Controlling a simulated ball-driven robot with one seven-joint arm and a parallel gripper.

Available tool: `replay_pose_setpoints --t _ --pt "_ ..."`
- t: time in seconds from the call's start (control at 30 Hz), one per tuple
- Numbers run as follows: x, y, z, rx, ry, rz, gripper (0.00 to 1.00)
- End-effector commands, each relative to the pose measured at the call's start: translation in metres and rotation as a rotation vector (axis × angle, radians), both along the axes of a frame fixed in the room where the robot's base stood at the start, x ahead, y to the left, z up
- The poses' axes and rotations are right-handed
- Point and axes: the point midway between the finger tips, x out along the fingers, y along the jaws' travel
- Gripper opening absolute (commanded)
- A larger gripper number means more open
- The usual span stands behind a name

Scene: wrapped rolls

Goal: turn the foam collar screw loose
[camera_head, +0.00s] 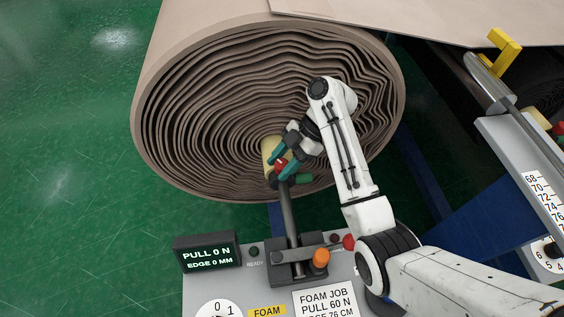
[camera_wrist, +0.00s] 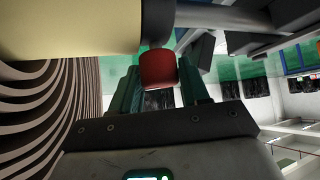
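The red collar screw (camera_wrist: 158,70) shows close up in the wrist view, by the end of a pale yellow cylinder (camera_wrist: 70,25) on a grey bar. In the head view the screw (camera_head: 281,163) is a small red spot at the yellow cylinder (camera_head: 268,148), partly hidden by my gripper. My gripper (camera_head: 279,160) has teal fingers at the screw. In the wrist view the fingers (camera_wrist: 160,82) stand on either side of it. I cannot tell whether they press on it. A dark collar or bracket (camera_wrist: 158,20) lies beside the cylinder.
A large brown foam roll (camera_head: 190,100) stands behind my gripper. The dark bar (camera_head: 289,215) runs down to a clamp with an orange knob (camera_head: 321,258). A display (camera_head: 206,254) reads PULL 0 N, EDGE 0 MM. Open green floor (camera_head: 70,200) lies at left.

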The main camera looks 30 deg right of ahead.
Motion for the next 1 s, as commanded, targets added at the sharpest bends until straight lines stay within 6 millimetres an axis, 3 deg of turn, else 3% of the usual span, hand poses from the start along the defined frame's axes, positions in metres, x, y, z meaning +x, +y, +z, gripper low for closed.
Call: replay_pose_setpoints --t 0.2,0.47,0.7,0.87,1.0 --pt "0.0 0.0 0.0 0.0 0.0 0.0 0.65" --pt "0.0 0.0 0.003 0.0 0.0 0.0 0.65" --pt "0.0 -0.002 0.038 -0.002 -0.001 -0.002 0.65" --pt "-0.019 -0.001 0.059 0.0 0.0 -0.003 0.65" --pt "-0.026 -0.003 0.062 -0.003 -0.002 -0.004 0.65"
